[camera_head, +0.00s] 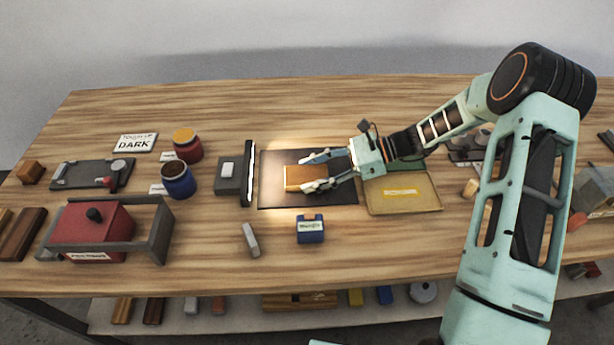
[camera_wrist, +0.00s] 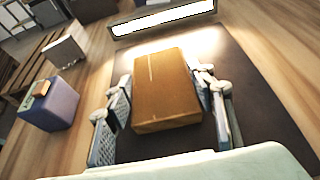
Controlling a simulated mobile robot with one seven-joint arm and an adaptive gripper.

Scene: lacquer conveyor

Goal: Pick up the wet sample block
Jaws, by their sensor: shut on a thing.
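The sample block (camera_head: 294,179) is an orange-brown wooden block on the dark mat (camera_head: 335,197) in the middle of the table. A pale streak of shine runs along its top in the wrist view (camera_wrist: 165,85). My gripper (camera_head: 318,172) reaches in from the right and is shut on the block, one finger on each side. In the wrist view the fingers (camera_wrist: 164,108) flank the block's long sides. I cannot tell whether the block touches the mat or is slightly raised.
A lit lamp bar (camera_head: 249,172) stands just left of the mat. A blue labelled container (camera_head: 310,231) and a grey block (camera_head: 251,240) sit in front. A yellow tray (camera_head: 401,205) lies to the right. Red (camera_head: 187,147) and blue jars (camera_head: 178,182) stand left. The back table is clear.

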